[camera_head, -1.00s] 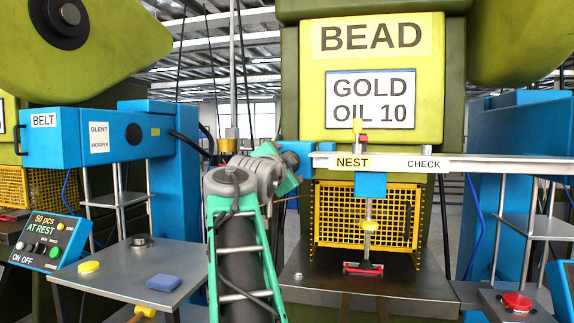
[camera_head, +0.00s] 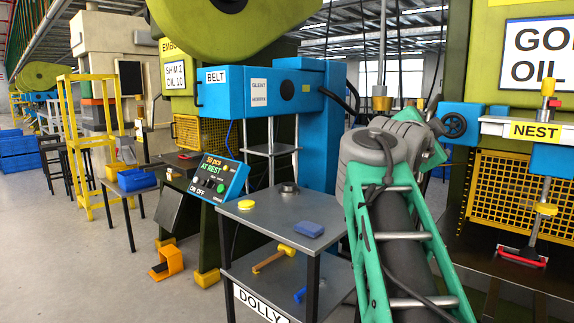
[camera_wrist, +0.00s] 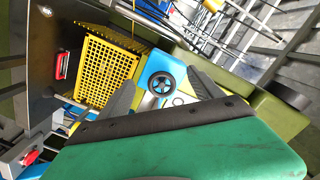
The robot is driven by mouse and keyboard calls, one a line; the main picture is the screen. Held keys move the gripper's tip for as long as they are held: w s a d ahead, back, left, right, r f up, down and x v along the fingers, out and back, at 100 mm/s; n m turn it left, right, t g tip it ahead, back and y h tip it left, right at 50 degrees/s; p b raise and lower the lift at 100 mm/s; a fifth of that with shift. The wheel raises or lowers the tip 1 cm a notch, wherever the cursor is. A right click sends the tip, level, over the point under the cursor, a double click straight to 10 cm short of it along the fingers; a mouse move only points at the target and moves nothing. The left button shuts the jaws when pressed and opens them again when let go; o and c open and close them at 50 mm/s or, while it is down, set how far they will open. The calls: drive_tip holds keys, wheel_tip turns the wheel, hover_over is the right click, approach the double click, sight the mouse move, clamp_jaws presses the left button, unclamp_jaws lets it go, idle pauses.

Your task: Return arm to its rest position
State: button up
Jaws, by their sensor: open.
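My arm, with its green ladder-like frame and grey joints, rises at the right of centre in the head view and hides part of the press behind it. My gripper (camera_wrist: 165,95) shows in the wrist view as two grey fingers spread apart with nothing between them. Beyond the fingers is a black handwheel (camera_wrist: 161,84) on a blue block, apart from them as far as I can tell. The gripper's fingers cannot be made out in the head view.
A grey dolly (camera_head: 262,222) stands left of my arm, with a blue block (camera_head: 308,229) on top and a wooden-handled hammer (camera_head: 272,259) below. A yellow mesh guard (camera_head: 510,195) is at right. A yellow rack (camera_head: 92,150) stands at far left.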

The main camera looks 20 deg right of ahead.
drive_tip(key=w+a+f+n+t+y+p, duration=0.25)
drive_tip(key=w+a+n+y+p, duration=0.25)
drive_tip(key=w+a+n+p, duration=0.3)
drive_tip(key=a+f+n+g+y+p, duration=0.1)
drive_tip(key=a+f+n+y+p, duration=0.25)
drive_tip(key=a, duration=0.35)
drive_tip(key=a+f+n+g+y+p, duration=0.1)
drive_tip(key=a+f+n+y+p, duration=0.1)
drive_tip(key=a+f+p, duration=0.4)
drive_tip(key=s+a+f+n+g+y+p, duration=0.2)
drive_tip(key=s+a+f+n+p, duration=0.2)
drive_tip(key=s+a, duration=0.3)
drive_tip(key=s+a+f+n+g+y+p, duration=0.3)
drive_tip(key=s+a, duration=0.4)
drive_tip(key=a, duration=0.4)
drive_tip(key=shift+s+a+f+n+p, duration=0.25)
drive_tip(key=shift+f+n+p, duration=0.65)
drive_tip(key=shift+n, duration=0.35)
